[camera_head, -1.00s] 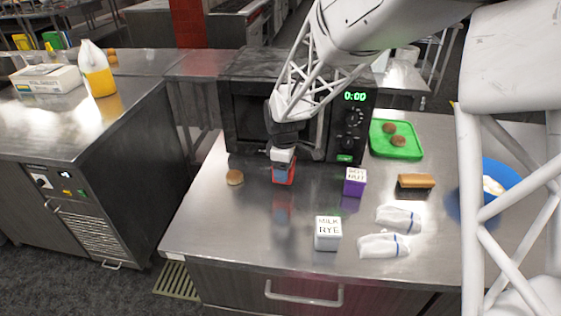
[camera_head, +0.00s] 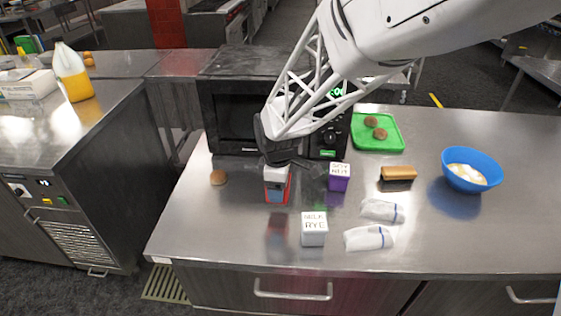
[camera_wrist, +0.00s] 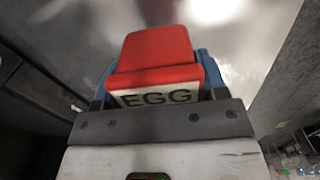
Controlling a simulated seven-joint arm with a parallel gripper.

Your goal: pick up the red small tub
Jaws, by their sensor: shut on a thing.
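The red small tub (camera_wrist: 156,48) has a pale label reading EGG in the wrist view. My gripper (camera_wrist: 157,85) is shut on it, with bluish fingers at its two sides. In the head view the tub's red edge (camera_head: 289,188) shows around my gripper (camera_head: 277,190), in front of the microwave. A red reflection lies on the counter below with a small gap, so the tub appears to be just above the surface.
A white tub (camera_head: 314,230) and a purple tub (camera_head: 340,182) stand to the right. A bun (camera_head: 218,177) lies left. The microwave (camera_head: 235,110) is behind. A green tray (camera_head: 385,145) and a blue bowl (camera_head: 480,160) are farther right. The front left counter is clear.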

